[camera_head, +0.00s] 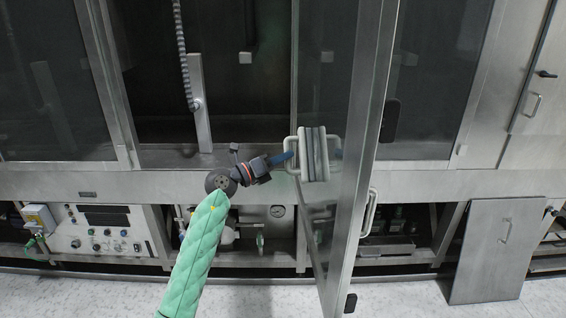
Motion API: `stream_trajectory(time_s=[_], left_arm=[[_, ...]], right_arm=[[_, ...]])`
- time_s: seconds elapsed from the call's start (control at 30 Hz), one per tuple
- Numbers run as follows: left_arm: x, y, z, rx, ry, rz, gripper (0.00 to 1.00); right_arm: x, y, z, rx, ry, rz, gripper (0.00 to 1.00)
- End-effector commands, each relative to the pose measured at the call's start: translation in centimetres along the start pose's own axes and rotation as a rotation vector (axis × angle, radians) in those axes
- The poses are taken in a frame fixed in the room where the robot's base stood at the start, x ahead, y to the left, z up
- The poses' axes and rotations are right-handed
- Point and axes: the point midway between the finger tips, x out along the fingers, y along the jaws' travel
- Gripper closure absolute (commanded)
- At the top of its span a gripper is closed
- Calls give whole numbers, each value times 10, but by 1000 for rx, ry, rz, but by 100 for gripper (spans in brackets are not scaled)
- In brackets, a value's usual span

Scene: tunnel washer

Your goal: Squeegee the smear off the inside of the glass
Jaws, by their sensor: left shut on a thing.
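The hinged glass door (335,90) stands open, swung out toward me, with a steel frame. My left gripper (270,164), at the end of the green-sleeved arm, is shut on the blue handle of the squeegee (304,155). The squeegee's pale head and loop are at the inner face of the glass, on the door's left side in the picture. A mirrored copy shows just right of it in the pane. The head looks touching or very close to the glass; I cannot tell which. I cannot make out the smear. My right gripper is not in view.
Behind is the dark open washer chamber (150,75) with a hanging hose (182,55). Below are a control panel (104,232) and an open bay with pipes and a gauge (277,211). A loose steel panel (495,250) leans at the right. The floor in front is clear.

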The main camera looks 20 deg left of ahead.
Motion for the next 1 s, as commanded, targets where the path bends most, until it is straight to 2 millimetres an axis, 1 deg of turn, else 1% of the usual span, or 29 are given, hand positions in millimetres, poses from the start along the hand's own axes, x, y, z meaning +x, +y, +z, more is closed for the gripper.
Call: stream_trajectory(time_s=[0.37, 0.57, 1.0], left_arm=[[2, -9, 12, -1, 1, -1, 100], [0, -13, 8, -2, 1, 0, 100], [-11, -36, -9, -1, 2, 0, 100]], right_arm=[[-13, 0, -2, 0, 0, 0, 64], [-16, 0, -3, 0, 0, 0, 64], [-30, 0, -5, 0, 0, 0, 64]])
